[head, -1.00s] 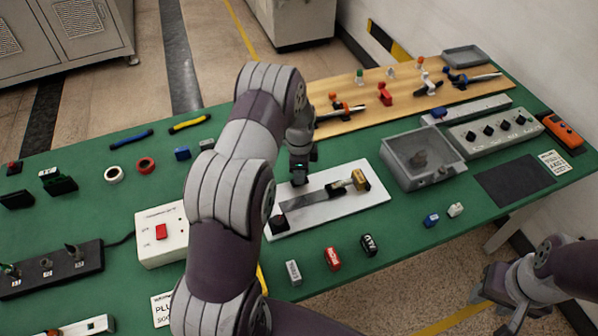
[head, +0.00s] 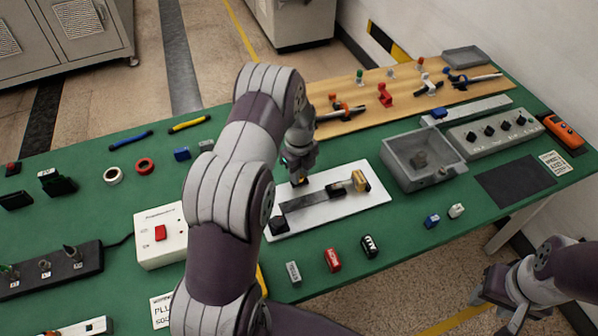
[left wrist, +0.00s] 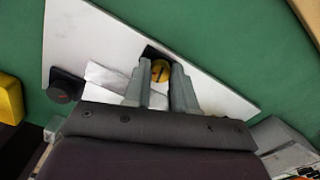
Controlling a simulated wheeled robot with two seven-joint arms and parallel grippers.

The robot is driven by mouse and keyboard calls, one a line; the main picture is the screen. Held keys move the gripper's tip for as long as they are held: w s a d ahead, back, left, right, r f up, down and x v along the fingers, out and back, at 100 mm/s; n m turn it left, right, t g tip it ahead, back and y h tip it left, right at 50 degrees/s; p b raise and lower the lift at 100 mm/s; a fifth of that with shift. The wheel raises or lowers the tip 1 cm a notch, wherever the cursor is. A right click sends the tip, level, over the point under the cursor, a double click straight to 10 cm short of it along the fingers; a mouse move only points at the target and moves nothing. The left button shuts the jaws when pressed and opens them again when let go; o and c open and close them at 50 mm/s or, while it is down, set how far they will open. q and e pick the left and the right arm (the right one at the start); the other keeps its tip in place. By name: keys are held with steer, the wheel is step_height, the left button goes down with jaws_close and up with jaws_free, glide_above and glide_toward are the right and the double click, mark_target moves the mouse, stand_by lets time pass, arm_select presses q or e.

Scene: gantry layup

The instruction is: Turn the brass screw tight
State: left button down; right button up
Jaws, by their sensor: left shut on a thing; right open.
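The brass screw shows its round slotted head (left wrist: 160,70) in the left wrist view, between the two fingers of my left gripper (left wrist: 158,82). The fingers are shut on it. In the head view my left gripper (head: 300,181) reaches down to the white board (head: 375,195), and a small brass-coloured spot shows at its tips. A grey metal strip (head: 305,202) lies on the board beside the tips. The screw's shank is hidden. My right gripper (head: 490,300) is open and empty at the lower right, off the table.
A brass-coloured piece (head: 361,180) and a black knob (head: 278,224) are on the board. A grey bin (head: 398,178) stands to its right. A white box with a red button (head: 160,233) stands to its left. Small blocks, one red (head: 332,259), lie in front.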

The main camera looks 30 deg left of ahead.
arm_select(q)
steer(key=shift+w+r+m, duration=0.15)
steer(key=shift+m, duration=0.35)
steer(key=c, duration=0.9)
jaws_free()
steer(key=shift+d, duration=0.1)
steer(key=shift+r, duration=0.2)
step_height(320, 180, up, 12)
steer(key=shift+r+b, duration=0.1)
steer(key=shift+b, duration=0.65)
